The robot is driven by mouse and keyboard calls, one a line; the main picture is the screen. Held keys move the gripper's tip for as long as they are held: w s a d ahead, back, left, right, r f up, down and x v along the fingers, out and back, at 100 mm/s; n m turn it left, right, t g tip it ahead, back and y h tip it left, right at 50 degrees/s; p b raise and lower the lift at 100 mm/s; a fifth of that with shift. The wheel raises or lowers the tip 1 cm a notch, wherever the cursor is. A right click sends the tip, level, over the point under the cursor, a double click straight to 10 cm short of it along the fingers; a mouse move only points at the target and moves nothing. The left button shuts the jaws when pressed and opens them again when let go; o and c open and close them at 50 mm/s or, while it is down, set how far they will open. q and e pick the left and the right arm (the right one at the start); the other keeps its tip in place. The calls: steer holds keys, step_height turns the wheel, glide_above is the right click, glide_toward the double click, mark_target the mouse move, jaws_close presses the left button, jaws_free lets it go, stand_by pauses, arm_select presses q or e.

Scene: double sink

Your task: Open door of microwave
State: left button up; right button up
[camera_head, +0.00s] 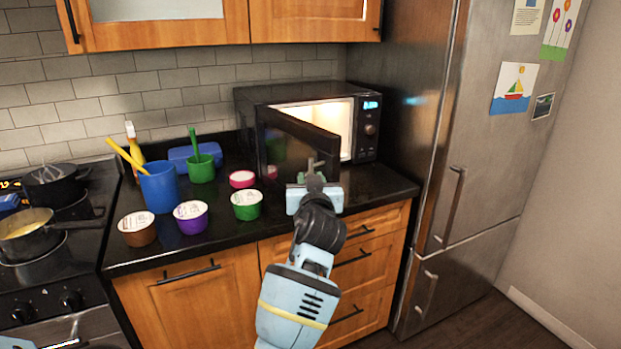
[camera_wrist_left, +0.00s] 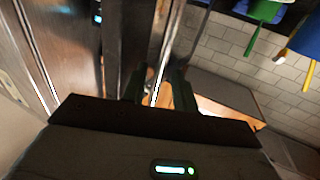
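The black microwave (camera_head: 285,95) stands at the back right of the counter. Its door (camera_head: 295,138) is swung partly outward, hinged on the left, and the lit interior (camera_head: 335,117) shows behind it. My left gripper (camera_head: 316,168) is at the door's free edge, in front of the microwave. In the left wrist view, my left gripper's dark fingers (camera_wrist_left: 158,88) stand apart, with what looks like a door edge between them. Contact with the door cannot be made out. My right gripper does not show.
Left of the door stand a blue cup (camera_head: 160,187), a green cup (camera_head: 201,170) and several small tubs, including a green-sided one (camera_head: 246,205). A steel fridge (camera_head: 440,120) stands close on the right. The stove with pots (camera_head: 35,232) is far left.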

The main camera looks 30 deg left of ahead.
arm_select(q)
steer(key=v, duration=0.6)
stand_by(0.4)
